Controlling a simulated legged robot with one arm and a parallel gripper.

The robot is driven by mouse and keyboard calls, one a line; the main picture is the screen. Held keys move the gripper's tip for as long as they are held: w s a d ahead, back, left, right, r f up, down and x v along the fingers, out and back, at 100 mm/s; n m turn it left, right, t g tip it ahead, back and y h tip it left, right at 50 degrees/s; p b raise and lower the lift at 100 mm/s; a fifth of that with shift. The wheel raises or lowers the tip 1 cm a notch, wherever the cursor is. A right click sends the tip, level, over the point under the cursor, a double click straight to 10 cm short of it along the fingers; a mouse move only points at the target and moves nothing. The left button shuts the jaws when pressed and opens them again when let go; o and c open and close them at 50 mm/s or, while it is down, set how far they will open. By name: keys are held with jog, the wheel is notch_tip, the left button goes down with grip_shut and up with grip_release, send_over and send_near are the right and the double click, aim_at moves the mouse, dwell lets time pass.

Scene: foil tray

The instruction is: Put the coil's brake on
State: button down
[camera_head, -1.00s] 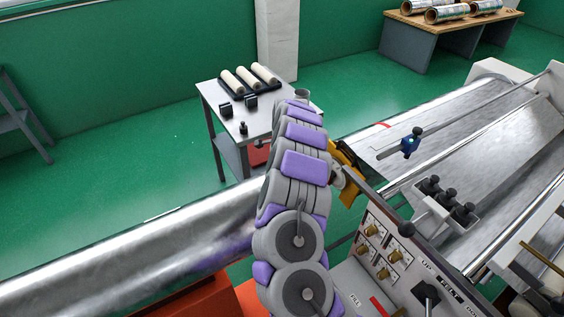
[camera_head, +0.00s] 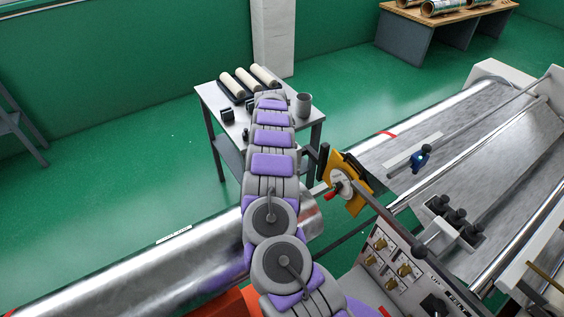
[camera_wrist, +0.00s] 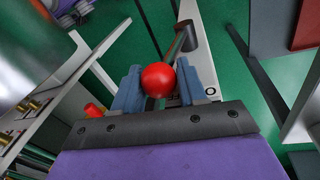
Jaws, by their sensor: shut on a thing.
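The coil (camera_head: 150,265) is a shiny metal roll at the lower left; it also shows in the wrist view's upper left corner (camera_wrist: 25,45). In the wrist view a red ball knob (camera_wrist: 158,80) sits on a grey lever (camera_wrist: 180,42). My gripper (camera_wrist: 160,88) has its two blue-grey jaws on either side of the knob and is shut on it. The lever runs up and right from the knob, over a pale plate bearing dark lettering.
A yellow plate with a round dial (camera_head: 345,183) and a red handle (camera_head: 332,194) stands right of my arm. A control panel (camera_head: 388,268) is below it. A small table (camera_head: 207,98) with rollers and a mug (camera_head: 304,103) stands behind. Green floor is open at left.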

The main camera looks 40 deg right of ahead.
jog(key=shift+f+g, duration=0.1)
jog(key=shift+g, duration=0.2)
jog(key=c, duration=0.7)
grip_release()
jog(key=shift+w, duration=0.1)
jog(key=shift+c, duration=0.2)
jog(key=p+v, duration=1.1)
jog(key=v, duration=0.6)
jog(key=shift+r, duration=0.2)
jog(key=shift+w+d, duration=0.15)
jog(key=shift+w, duration=0.05)
